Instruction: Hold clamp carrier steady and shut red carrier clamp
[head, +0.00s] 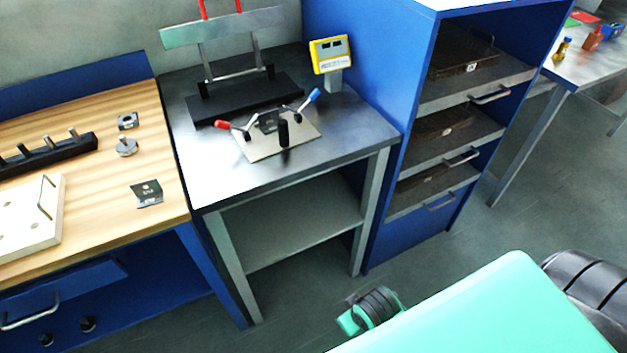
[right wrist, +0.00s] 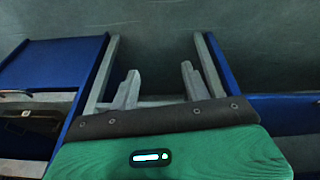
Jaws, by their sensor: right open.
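The clamp carrier (head: 302,132) is a pale flat plate lying on the metal bench top in the head view. The red carrier clamp (head: 223,125) has its red handle pointing out to the left, past the plate edge. A blue-handled clamp (head: 314,95) points up and right on the other side. A dark block sits between the clamps, and an upright black grip (head: 283,134) stands at the plate's front. My right gripper (right wrist: 160,82) is open and empty in the right wrist view, with floor and bench frames beyond it. My left gripper is not in view.
A black-based metal stand (head: 245,98) is behind the carrier, and a yellow meter (head: 330,55) is at the back right. A wooden bench (head: 90,185) with parts adjoins on the left. A blue drawer rack (head: 405,90) rises on the right. The bench top's front strip is clear.

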